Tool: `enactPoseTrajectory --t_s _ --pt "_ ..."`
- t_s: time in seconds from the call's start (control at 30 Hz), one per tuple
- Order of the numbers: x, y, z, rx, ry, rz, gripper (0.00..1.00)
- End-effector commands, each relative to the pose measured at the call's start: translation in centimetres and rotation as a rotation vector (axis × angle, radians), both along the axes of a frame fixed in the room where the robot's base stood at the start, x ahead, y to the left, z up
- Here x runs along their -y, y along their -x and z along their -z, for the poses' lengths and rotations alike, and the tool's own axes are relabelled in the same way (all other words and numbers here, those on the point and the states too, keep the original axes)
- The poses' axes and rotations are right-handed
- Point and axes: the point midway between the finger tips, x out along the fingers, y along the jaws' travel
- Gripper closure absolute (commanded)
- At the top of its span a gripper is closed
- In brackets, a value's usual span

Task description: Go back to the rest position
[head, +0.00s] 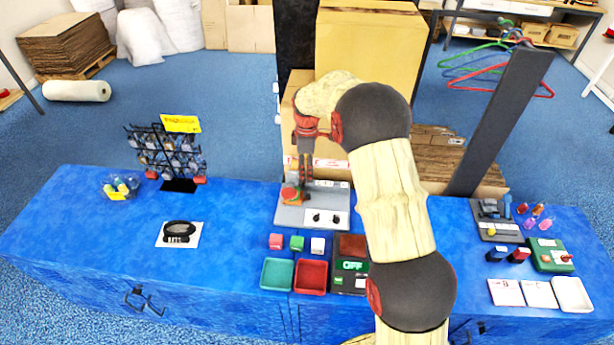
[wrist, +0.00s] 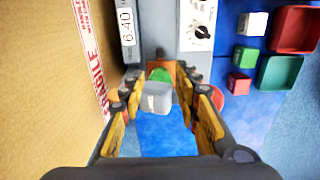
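My gripper (wrist: 162,92) points down over the back edge of the blue counter. In the head view my gripper (head: 303,172) is above the left part of a grey panel with black knobs (head: 325,216). Its two fingers stand apart in the wrist view. A small grey block (wrist: 157,98) shows between the fingertips, with a gap to the right finger; I cannot tell whether it touches the left one. A green rounded thing (wrist: 160,75) and an orange part lie just beyond it. The block is not clear in the head view.
A large carton (wrist: 45,80) stands close beside my gripper. On the blue counter (head: 75,225) are red, green and white cubes, a green tray (head: 277,274), a red tray (head: 310,277) and a black rack (head: 170,155). A dark post (head: 500,120) with hangers rises at right.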

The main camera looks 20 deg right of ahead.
Motion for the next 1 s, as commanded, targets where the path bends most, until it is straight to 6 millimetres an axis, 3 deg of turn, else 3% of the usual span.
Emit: enactPoseTrajectory --t_s 0.53,0.73,0.9,1.0 --pt "0.0 0.0 -0.1 0.000 0.000 0.007 0.68" --pt "0.0 -0.1 -0.1 0.004 0.000 0.154 0.68" --pt "-0.1 3.3 2.3 -0.058 0.008 0.361 0.68" --pt "-0.2 5.8 1.9 -0.077 0.015 0.481 0.68"
